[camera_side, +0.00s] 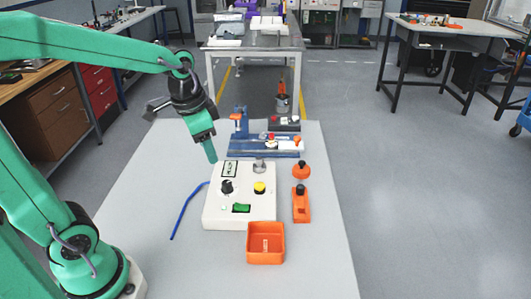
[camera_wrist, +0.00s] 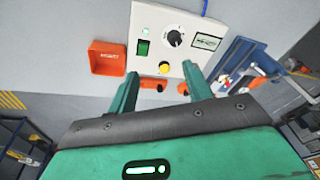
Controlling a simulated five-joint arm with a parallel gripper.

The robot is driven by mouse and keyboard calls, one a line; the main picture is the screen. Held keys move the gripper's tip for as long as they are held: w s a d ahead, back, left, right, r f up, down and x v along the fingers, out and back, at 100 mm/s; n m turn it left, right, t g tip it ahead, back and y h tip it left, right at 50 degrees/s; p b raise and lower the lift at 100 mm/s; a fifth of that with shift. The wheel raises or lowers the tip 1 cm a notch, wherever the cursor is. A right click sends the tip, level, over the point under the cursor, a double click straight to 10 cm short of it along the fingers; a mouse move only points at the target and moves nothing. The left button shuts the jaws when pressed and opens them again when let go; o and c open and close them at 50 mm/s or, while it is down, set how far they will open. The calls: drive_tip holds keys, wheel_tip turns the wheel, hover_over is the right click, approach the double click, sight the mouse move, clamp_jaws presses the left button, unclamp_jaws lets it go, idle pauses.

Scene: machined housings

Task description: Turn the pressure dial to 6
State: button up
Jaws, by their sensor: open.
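The pressure dial is a black knob (camera_side: 227,187) on the white control box (camera_side: 212,214), left of the yellow button (camera_side: 260,187). In the wrist view the dial (camera_wrist: 175,38) shows marks around it; its numbers and setting are too small to read. My gripper (camera_side: 211,156) is above the far left part of the box, apart from the dial, pointing down. In the wrist view my gripper (camera_wrist: 160,70) has its two green fingers spread, with nothing held between them. The dial lies beyond the fingertips there.
The box also carries a green switch (camera_side: 241,208), a label plate (camera_side: 230,169) and a grey metal fitting (camera_side: 259,165). An orange bin (camera_side: 266,254) stands in front, orange parts (camera_side: 301,204) at right, a blue fixture (camera_side: 262,147) behind. A blue strip (camera_side: 185,218) lies left.

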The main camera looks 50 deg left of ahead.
sight(227, 182)
drive_tip(key=w+a+f+m, duration=0.1)
drive_tip(key=w+f, duration=0.1)
drive_tip(key=w+a+f+m+g, duration=0.1)
drive_tip(key=w+f, duration=0.1)
drive_tip(key=f, duration=0.1)
drive_tip(key=w+a+f+g, duration=0.1)
drive_tip(key=w+f, duration=0.1)
drive_tip(key=shift+w+f+m, duration=0.3)
drive_tip(key=shift+f+m, duration=0.1)
drive_tip(key=shift+f, duration=0.1)
drive_tip(key=shift+f, duration=3.8)
drive_tip(key=shift+c, duration=0.2)
drive_tip(key=c, duration=0.9)
